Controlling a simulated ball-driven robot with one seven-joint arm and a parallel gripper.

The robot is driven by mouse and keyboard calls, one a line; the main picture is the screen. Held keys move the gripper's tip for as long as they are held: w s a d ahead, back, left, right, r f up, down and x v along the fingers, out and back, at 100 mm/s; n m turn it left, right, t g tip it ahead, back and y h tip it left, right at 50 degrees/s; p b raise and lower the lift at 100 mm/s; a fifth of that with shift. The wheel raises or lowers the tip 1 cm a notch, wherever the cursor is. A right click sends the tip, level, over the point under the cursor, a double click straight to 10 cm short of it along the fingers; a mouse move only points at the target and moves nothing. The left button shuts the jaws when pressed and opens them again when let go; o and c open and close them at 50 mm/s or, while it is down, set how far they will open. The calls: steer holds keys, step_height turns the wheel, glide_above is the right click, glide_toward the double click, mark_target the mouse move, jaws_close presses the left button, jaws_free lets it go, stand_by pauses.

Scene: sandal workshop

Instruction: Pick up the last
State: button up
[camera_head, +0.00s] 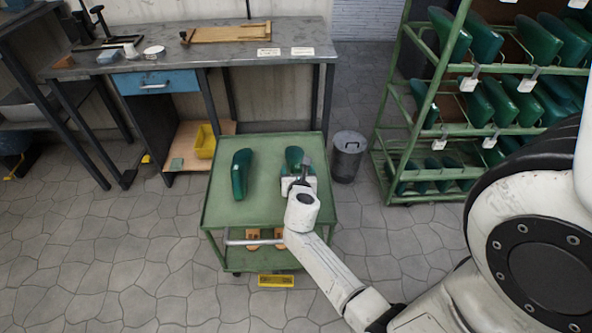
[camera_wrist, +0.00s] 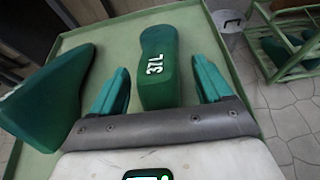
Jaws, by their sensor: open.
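Two green shoe lasts lie on top of a green cart (camera_head: 219,209). The right last (camera_head: 294,157) shows the white marking "37L" in the wrist view (camera_wrist: 158,65). The left last (camera_head: 240,174) lies apart from it and shows at the left edge of the wrist view (camera_wrist: 48,95). My gripper (camera_wrist: 160,64) is open, its two green fingers on either side of the near end of the 37L last. Gaps show between the fingers and the last in the wrist view. In the head view, my gripper (camera_head: 300,174) partly covers that last.
A grey bin (camera_head: 348,158) stands right of the cart. A green rack (camera_head: 405,163) with several green lasts is at the right. A workbench (camera_head: 226,52) with a blue drawer (camera_head: 155,80) stands behind. The cart top is otherwise clear.

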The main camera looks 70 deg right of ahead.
steer(key=shift+b+x, duration=0.3)
steer(key=shift+x, duration=0.8)
steer(key=c, duration=1)
steer(key=shift+c, duration=0.6)
steer(key=shift+r, duration=0.1)
